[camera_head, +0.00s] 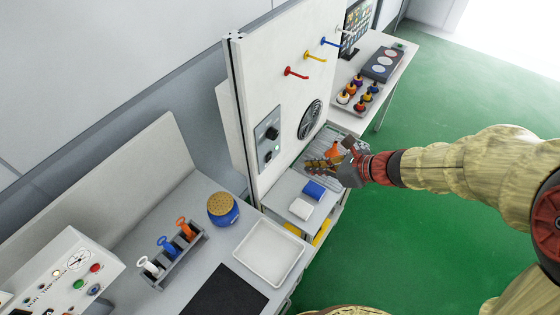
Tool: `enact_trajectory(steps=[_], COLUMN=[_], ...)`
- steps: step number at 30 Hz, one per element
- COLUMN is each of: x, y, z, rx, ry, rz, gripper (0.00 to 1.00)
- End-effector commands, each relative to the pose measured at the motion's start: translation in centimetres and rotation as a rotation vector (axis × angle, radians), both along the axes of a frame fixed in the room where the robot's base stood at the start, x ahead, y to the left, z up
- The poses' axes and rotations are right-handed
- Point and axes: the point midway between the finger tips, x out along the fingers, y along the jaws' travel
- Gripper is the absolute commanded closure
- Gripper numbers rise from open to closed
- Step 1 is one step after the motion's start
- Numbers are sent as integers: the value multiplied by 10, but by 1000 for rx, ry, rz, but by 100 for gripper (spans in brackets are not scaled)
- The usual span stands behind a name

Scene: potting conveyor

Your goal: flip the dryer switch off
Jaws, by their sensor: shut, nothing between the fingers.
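A grey control panel (268,139) is fixed to the tall white upright board. A round dark fan grille (310,120) is to the right of the panel. My gripper (314,168) is shut and empty, in front of the board, to the right of and lower than the panel in the picture. It is apart from the panel.
Below my gripper, a shelf holds a blue block (314,190) and a white block (301,208). Coloured pegs (296,73) stick out of the board. A white tray (269,252), a blue pot (222,208) and a tool rack (176,257) stand on the left bench. Green floor is clear at right.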

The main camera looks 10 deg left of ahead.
Motion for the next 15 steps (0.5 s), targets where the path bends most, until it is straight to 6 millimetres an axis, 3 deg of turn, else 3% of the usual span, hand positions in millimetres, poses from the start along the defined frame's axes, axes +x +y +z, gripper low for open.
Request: enact_trajectory(steps=[7, 15], x=[4, 18], y=[12, 49], z=[-12, -44], rx=[-1, -2], ry=[1, 2], rz=[4, 6], gripper=[100, 100])
